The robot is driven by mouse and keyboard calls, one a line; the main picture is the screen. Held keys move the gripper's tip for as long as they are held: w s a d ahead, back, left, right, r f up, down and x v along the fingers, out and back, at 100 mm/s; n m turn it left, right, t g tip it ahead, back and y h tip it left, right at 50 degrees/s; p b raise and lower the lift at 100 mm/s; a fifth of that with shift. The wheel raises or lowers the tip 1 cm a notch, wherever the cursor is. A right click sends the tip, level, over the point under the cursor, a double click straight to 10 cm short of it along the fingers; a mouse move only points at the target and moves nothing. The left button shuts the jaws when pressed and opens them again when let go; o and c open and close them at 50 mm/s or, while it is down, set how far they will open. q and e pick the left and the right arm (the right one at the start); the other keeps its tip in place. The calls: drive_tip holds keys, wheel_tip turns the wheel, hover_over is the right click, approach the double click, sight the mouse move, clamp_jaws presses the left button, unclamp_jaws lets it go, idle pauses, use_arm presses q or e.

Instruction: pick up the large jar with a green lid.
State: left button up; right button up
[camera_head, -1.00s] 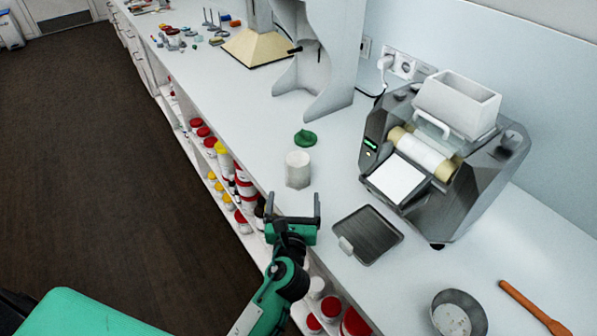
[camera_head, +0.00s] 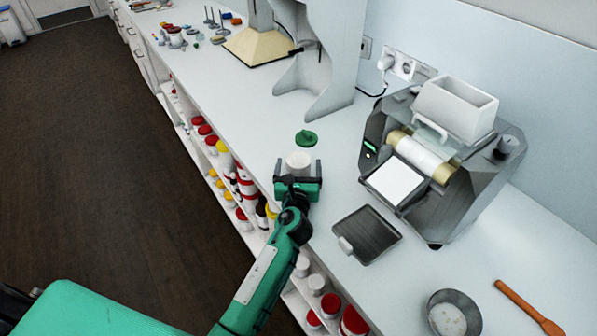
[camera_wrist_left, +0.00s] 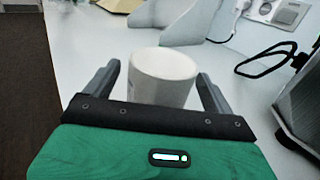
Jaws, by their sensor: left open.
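A white cylindrical jar (camera_head: 299,158) stands upright on the white counter, with no lid on it. A green lid (camera_head: 306,138) lies on the counter just beyond the jar. My left gripper (camera_head: 298,166) is open at the jar, with one finger on each side of it. In the left wrist view the jar (camera_wrist_left: 163,82) stands between the spread fingers of the gripper (camera_wrist_left: 158,71), with gaps visible on both sides. The lower part of the jar is hidden behind the gripper body. My right gripper is not in view.
A grey roller mill (camera_head: 440,165) stands to the right, with a dark tray (camera_head: 367,235) in front of it. A metal bowl (camera_head: 454,314) and a wooden-handled tool (camera_head: 530,308) lie nearer. Several jars fill the shelves under the counter (camera_head: 235,110). A white stand (camera_head: 330,60) is beyond the lid.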

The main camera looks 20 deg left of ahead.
use_arm(q)
drive_tip(key=c, duration=1)
drive_tip(key=shift+c, duration=0.2)
